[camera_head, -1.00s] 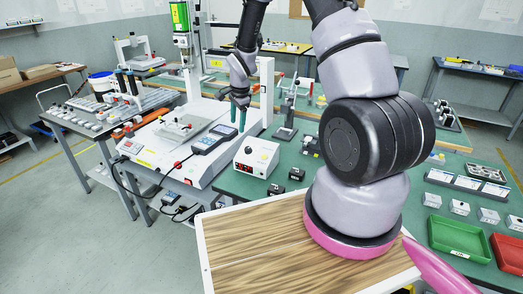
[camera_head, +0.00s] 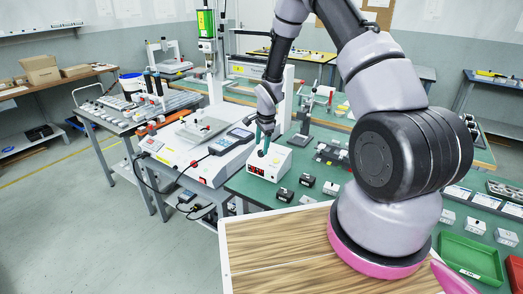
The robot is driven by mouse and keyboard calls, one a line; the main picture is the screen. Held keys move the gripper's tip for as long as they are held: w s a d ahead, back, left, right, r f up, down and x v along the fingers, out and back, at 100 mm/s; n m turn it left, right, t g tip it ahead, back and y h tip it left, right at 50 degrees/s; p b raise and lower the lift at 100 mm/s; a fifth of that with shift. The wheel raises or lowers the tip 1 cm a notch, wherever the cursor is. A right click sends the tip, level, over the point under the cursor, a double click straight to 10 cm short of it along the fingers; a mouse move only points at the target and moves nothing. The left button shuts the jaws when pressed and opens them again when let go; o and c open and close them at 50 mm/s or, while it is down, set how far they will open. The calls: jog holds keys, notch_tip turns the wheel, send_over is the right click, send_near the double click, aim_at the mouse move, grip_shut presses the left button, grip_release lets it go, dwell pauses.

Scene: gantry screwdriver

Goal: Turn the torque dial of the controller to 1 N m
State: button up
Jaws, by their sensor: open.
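The controller (camera_head: 270,166) is a white box with a sloped face, standing on the green bench near its left edge. Its red lit display (camera_head: 256,171) shows at the lower left of the face, but the digits are too small to read. My gripper (camera_head: 264,147) is open, with teal fingers pointing down at the top of the controller. The fingers cover the part of the face where the dial sits. I cannot tell whether they touch the dial or are around it.
A green tray (camera_head: 470,258) is at the lower right.

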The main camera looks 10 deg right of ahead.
aim_at(261, 152)
jog(key=shift+x, duration=1.55)
grip_shut()
